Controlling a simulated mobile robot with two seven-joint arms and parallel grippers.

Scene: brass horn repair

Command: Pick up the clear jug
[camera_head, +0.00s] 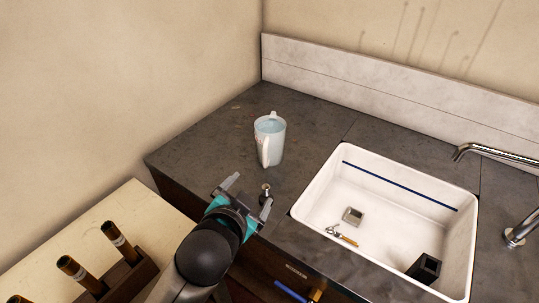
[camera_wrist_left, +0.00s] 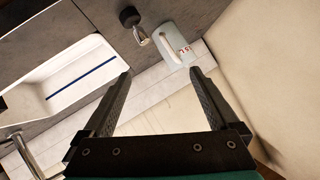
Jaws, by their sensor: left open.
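The clear jug (camera_head: 270,139) stands upright on the dark countertop, left of the sink, with its handle facing the front. It also shows in the left wrist view (camera_wrist_left: 178,40), beyond the fingertips. My left gripper (camera_head: 248,190) is open and empty, in front of the jug and apart from it. In the left wrist view its two fingers (camera_wrist_left: 164,77) are spread wide with nothing between them. My right gripper is not in view.
A white sink (camera_head: 335,180) holds a grey block (camera_head: 352,215), a small tool (camera_head: 342,236) and a black block (camera_head: 424,268). A small metal knob-like item (camera_head: 266,188) is near my left gripper. Wooden-handled tools (camera_head: 118,240) stand at the lower left. Walls are behind and left.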

